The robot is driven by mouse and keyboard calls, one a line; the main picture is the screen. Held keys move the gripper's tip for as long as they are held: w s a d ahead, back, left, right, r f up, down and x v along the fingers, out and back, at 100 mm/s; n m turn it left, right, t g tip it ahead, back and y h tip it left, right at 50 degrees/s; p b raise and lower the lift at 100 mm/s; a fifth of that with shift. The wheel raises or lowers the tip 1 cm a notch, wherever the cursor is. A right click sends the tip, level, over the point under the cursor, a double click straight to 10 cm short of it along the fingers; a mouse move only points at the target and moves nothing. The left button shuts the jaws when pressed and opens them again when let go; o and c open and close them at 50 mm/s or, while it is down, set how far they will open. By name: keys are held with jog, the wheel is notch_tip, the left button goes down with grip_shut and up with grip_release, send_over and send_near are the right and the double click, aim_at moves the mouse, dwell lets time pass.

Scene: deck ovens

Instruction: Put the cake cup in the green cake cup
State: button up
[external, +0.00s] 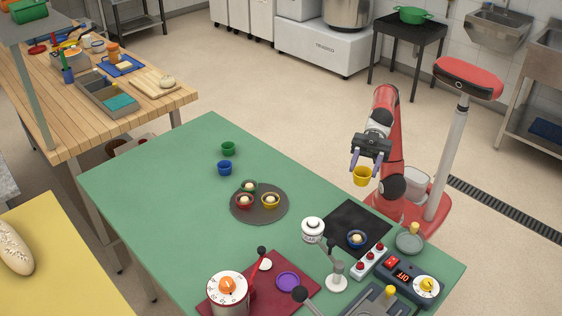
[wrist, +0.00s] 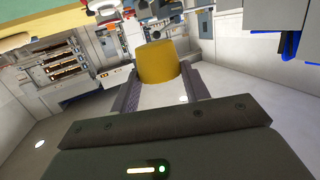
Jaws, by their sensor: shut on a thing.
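My gripper (external: 363,160) is shut on a yellow cake cup (external: 362,177) and holds it in the air beyond the green table's right edge. In the wrist view the yellow cup (wrist: 158,60) sits between the two fingers. A green cake cup (external: 229,149) stands upright at the table's far left end, well away from my gripper, and looks empty. A blue cake cup (external: 225,168) stands just in front of it. Another green cup (external: 249,187), a red cup (external: 244,202) and a yellow cup (external: 270,201), all with filling, stand on a round tray (external: 262,215).
A filled blue cup (external: 357,240) stands on a black mat (external: 345,222). The table's middle (external: 195,205) is clear.

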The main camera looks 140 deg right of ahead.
jog(key=shift+d+r, duration=0.1)
jog(key=shift+r, duration=0.9)
jog(key=w+d+r+m+h, duration=0.1)
jog(key=d+r, duration=0.3)
jog(key=d, duration=0.3)
jog(key=d+r+t+h, duration=0.1)
jog(key=d+r, duration=0.3)
jog(key=d, duration=0.4)
jog(key=w+d+r+m, duration=0.1)
jog(key=d+r, duration=0.3)
jog(key=d, duration=0.3)
jog(key=d+f+m+h, duration=0.1)
jog(key=d+f, duration=0.2)
jog(key=d, duration=1.2)
jog(key=d+f+m+h, duration=0.1)
jog(key=d+f+h, duration=0.1)
jog(key=d, duration=1.3)
jog(key=shift+w+d+f, duration=0.3)
jog(key=shift+w+f, duration=0.15)
jog(key=shift+f, duration=0.35)
jog(key=shift+d+f, duration=0.1)
jog(key=shift+s+d+f, duration=0.1)
jog(key=shift+d+f, duration=0.1)
jog(key=shift+d, duration=0.15)
